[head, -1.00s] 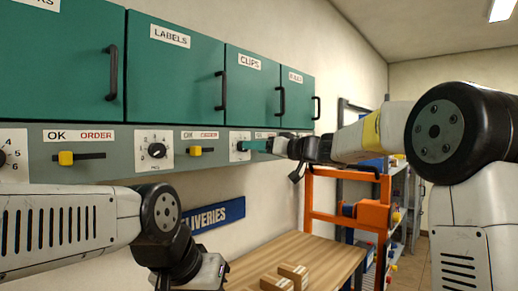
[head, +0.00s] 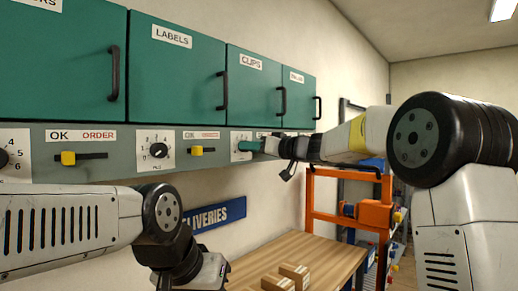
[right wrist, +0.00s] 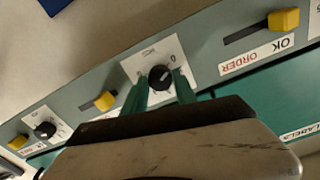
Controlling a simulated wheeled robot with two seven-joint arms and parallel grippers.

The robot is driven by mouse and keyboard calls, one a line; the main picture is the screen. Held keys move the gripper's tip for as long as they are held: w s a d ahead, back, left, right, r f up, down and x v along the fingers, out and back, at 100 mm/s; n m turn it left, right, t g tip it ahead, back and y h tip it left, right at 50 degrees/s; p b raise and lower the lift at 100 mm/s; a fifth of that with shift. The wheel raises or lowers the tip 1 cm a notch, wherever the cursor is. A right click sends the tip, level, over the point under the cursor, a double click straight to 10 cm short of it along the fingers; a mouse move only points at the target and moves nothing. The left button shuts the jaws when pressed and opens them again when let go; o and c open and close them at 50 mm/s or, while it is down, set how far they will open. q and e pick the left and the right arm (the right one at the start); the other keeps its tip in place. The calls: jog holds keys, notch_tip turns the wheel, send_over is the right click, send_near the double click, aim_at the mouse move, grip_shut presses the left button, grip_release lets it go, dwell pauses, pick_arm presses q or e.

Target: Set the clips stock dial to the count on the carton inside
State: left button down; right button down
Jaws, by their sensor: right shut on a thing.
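The clips stock dial is a black knob on a white plate (head: 238,153) under the closed green CLIPS door (head: 252,88). My right gripper (head: 248,146) reaches it from the right. In the right wrist view, which looks upside down, the gripper's green fingers (right wrist: 160,88) stand on either side of the black knob (right wrist: 160,76) and are shut on it. The fingers partly cover the dial face, and I cannot read its setting. My left gripper (head: 208,274) is low at the front; its fingertips do not show clearly. The carton inside is hidden.
The LABELS dial (head: 157,150) and yellow sliders (head: 196,151) line the same grey rail. The cupboard doors have black handles (head: 281,101). Below are a wooden table (head: 318,257) with small cartons (head: 294,272) and an orange rack (head: 310,205) to the right.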

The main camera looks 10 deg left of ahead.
jog(key=n, duration=2.4)
jog(key=shift+w, duration=0.1)
dwell(2.4)
dwell(0.3)
